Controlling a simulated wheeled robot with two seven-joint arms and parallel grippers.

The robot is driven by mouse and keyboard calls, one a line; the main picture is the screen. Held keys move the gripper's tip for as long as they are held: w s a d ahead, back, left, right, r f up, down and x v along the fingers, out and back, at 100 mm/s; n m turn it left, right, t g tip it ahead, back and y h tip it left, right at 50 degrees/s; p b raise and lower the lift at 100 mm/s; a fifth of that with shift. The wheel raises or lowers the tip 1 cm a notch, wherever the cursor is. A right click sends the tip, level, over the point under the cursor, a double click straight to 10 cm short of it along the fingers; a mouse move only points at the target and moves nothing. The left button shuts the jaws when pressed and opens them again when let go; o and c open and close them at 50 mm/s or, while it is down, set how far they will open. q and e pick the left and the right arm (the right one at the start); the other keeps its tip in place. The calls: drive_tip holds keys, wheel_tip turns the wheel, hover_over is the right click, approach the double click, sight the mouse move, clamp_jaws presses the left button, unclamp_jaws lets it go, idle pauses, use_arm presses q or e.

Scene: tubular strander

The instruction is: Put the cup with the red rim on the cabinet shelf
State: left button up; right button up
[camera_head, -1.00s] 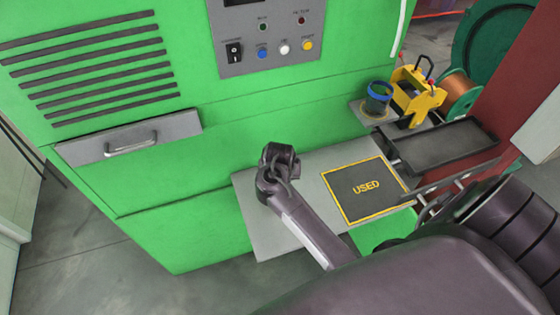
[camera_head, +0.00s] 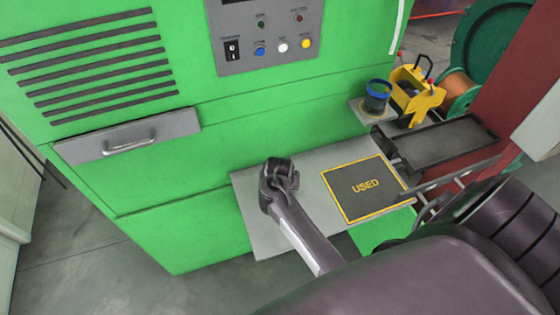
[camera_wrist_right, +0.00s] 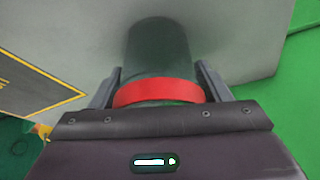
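The cup with the red rim (camera_wrist_right: 158,72) is dark and shows between the fingers of my right gripper (camera_wrist_right: 158,75) in the right wrist view. Its red rim is near the palm and its body points away towards the grey cabinet shelf (camera_wrist_right: 225,45). The fingers lie along both sides of the cup. In the head view my right gripper (camera_head: 279,180) is over the left part of the grey shelf (camera_head: 262,230), and the cup is hidden under it. Whether the cup's base touches the shelf cannot be told. My left gripper is not in view.
A yellow-framed mat marked USED (camera_head: 365,187) is on the shelf's right part. A blue-rimmed cup (camera_head: 376,97) stands on a small ledge behind, next to a yellow device (camera_head: 418,95) and a black tray (camera_head: 447,145). The green cabinet (camera_head: 160,200) rises behind the shelf.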

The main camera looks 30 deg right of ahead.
drive_tip(key=shift+o, duration=0.8)
drive_tip(key=shift+r, duration=0.3)
drive_tip(key=p+v, duration=0.3)
drive_tip(key=v, duration=0.9)
drive_tip(key=shift+p, duration=0.35)
drive_tip(key=shift+f, duration=0.15)
